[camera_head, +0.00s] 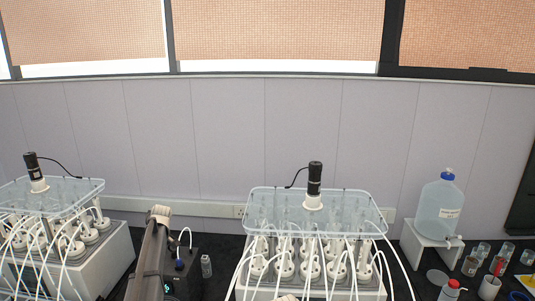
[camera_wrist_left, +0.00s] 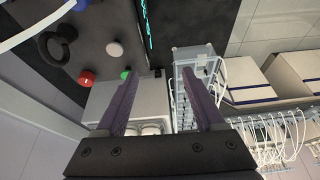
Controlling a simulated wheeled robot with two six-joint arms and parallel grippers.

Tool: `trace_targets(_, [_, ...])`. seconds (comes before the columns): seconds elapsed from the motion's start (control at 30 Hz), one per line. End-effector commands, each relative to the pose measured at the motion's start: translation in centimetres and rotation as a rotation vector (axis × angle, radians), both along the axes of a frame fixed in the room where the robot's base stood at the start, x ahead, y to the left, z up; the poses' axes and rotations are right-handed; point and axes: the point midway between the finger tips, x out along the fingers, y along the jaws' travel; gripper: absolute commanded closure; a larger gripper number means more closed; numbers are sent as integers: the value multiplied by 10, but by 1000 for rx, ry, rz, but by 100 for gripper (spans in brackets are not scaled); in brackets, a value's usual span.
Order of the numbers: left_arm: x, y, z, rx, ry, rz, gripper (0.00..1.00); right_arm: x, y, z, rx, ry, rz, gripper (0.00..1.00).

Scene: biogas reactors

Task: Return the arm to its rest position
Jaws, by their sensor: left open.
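My left gripper (camera_wrist_left: 160,76) shows in the left wrist view with its two dark purple fingers spread apart and nothing visible between them. Beyond the fingers are a pale box with round white tops (camera_wrist_left: 148,126) and a clear-walled rack (camera_wrist_left: 192,55). I cannot tell how far they are from the fingertips. In the head view, a grey link of my arm rises from the bottom edge, left of centre; the gripper itself cannot be made out there. My right gripper is in neither view.
Two reactor racks with white tubes stand on the black bench, at left (camera_head: 50,195) and centre (camera_head: 315,200). A black device (camera_head: 183,270) and small bottle (camera_head: 206,266) are between them. A blue-capped carboy (camera_head: 439,212) and several small vessels are at right. The wrist view shows a red button (camera_wrist_left: 86,77).

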Motion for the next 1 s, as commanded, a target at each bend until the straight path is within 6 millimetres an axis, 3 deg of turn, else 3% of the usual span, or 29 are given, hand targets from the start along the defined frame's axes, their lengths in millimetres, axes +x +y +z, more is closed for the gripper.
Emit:
trace_targets(0.37, [-32, -70, -33, -29, 63, -198, 30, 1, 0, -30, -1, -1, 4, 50])
trace_targets(0.57, [-70, -136, -64, -57, 126, -403, 30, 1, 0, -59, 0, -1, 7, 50])
trace_targets(0.77, [-148, -231, -117, -98, 227, -757, 30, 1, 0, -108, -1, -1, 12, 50])
trace_targets(0.9, [-218, -295, -157, -129, 309, -1060, 30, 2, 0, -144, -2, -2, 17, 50])
trace_targets(1.0, [-268, -329, -182, -149, 361, -1267, 30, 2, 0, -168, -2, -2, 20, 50])
